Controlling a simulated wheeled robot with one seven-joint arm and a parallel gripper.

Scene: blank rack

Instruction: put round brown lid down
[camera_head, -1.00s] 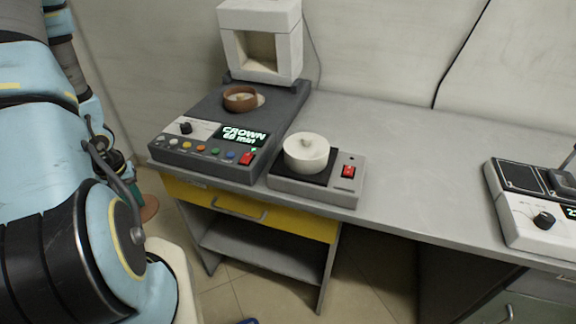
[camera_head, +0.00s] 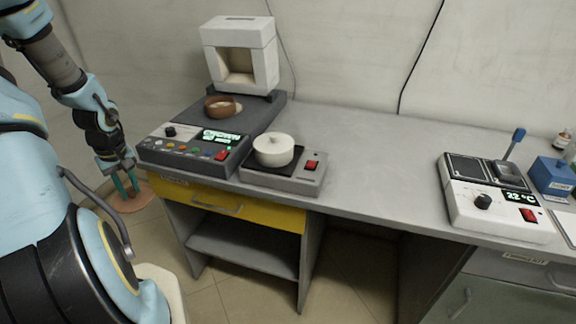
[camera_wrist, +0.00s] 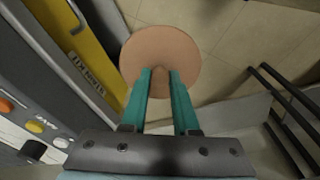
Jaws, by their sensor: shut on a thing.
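The round brown lid (camera_head: 135,202) is a flat disc held off the left end of the bench, above the floor, in the head view. It also shows in the wrist view (camera_wrist: 190,55). My gripper (camera_head: 126,188) has its teal fingers shut on the lid's small knob, seen between the fingertips (camera_wrist: 162,82) in the wrist view. A small brown round pot (camera_head: 212,112) stands uncovered on the dark grey device with the lit display. Something pale shows inside the pot.
A white box-shaped chamber (camera_head: 222,40) stands behind the dark device (camera_head: 255,118). A white temperature device (camera_head: 490,208) is at right. The bench middle (camera_head: 375,160) is clear. A yellow drawer (camera_wrist: 85,60) is close to the lid.

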